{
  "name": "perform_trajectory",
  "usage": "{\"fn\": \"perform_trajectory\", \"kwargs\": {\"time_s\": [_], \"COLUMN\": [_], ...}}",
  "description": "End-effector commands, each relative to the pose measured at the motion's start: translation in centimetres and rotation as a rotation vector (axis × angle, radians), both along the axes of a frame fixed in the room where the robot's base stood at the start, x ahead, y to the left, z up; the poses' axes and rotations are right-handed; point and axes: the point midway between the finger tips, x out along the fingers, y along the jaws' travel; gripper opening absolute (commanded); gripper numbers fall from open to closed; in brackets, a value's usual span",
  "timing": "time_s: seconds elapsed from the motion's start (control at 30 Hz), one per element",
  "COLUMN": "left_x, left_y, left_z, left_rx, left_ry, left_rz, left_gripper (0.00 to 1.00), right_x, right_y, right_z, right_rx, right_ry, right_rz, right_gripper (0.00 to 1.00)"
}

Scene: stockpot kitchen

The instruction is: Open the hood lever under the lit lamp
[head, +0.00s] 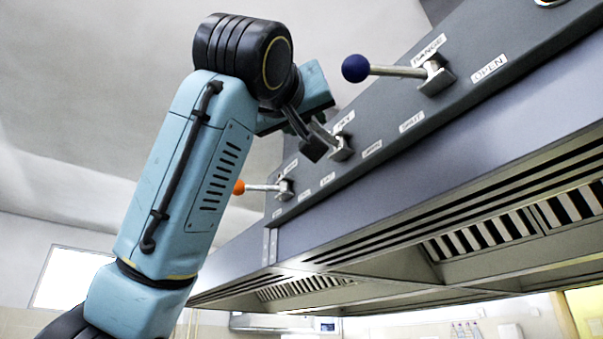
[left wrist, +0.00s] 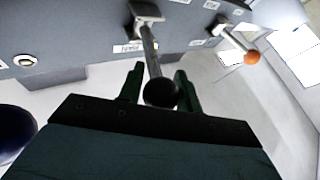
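A row of levers sits on the grey sloping hood panel (head: 375,125). My left gripper (head: 316,135) is at the middle lever (head: 338,147). In the left wrist view its dark ball (left wrist: 161,93) fills the space between the fingers of my left gripper (left wrist: 160,85), which appear shut on it. In the head view the ball is hidden behind the gripper. A round lamp (left wrist: 25,60) with a pale centre shows on the panel in the left wrist view. I cannot tell whether it is lit. My right gripper is not in view.
A blue-ball lever (head: 355,68) sticks out to the right of my gripper, and an orange-ball lever (head: 239,187) to its lower left. Labels such as OPEN (head: 489,68) mark the panel. The hood's vent grilles (head: 480,235) lie below. Open air is at the left.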

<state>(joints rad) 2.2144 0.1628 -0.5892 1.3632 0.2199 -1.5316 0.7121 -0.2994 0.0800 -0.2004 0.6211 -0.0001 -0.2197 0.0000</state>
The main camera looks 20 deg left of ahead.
Motion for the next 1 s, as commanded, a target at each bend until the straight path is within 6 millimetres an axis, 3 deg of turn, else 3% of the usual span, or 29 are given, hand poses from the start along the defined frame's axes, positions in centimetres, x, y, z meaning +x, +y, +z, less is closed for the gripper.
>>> {"fn": "perform_trajectory", "kwargs": {"time_s": [0.13, 0.53, 1.0], "left_x": [0.0, -1.0, -10.0], "left_y": [-0.1, -0.1, -0.8], "left_z": [0.0, -0.5, -4.3], "left_rx": [0.001, 0.0, 0.002], "left_ry": [0.0, -0.004, -0.005], "left_rz": [-0.001, 0.0, 0.0], "left_gripper": [0.53, 0.53, 0.53], "right_x": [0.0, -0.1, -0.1], "right_y": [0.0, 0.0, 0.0], "right_z": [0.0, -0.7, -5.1], "right_rx": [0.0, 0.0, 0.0], "right_ry": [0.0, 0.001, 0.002], "right_rz": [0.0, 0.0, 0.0], "right_gripper": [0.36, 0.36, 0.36]}}
